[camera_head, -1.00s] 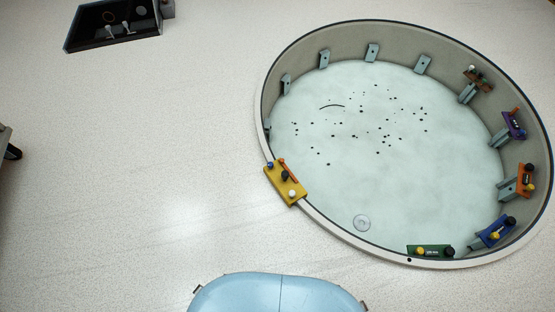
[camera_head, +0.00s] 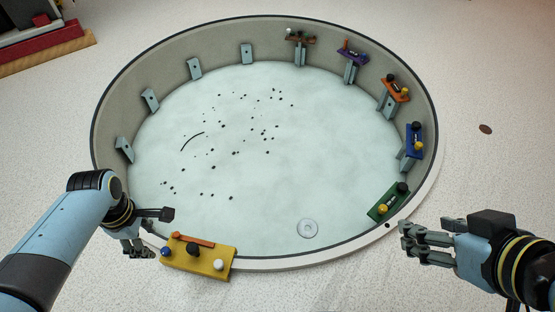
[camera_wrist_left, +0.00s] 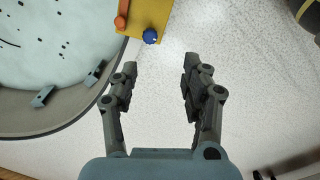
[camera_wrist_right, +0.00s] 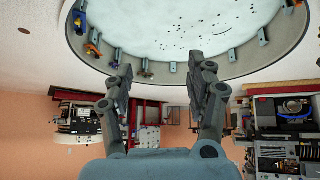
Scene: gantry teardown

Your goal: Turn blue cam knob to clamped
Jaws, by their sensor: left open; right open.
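The blue cam knob (camera_head: 166,253) is at the left end of the yellow block (camera_head: 205,268), which sits on the near rim of the round ring. An orange bar (camera_head: 192,240), a black knob (camera_head: 193,249) and a white knob (camera_head: 218,264) are on the same block. My left gripper (camera_head: 152,232) is open, just left of and above the blue knob. In the left wrist view the blue knob (camera_wrist_left: 150,36) lies ahead of the open fingers (camera_wrist_left: 158,75), apart from them. My right gripper (camera_head: 404,240) is open and empty, outside the ring at the right.
Free floor lies outside the ring.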

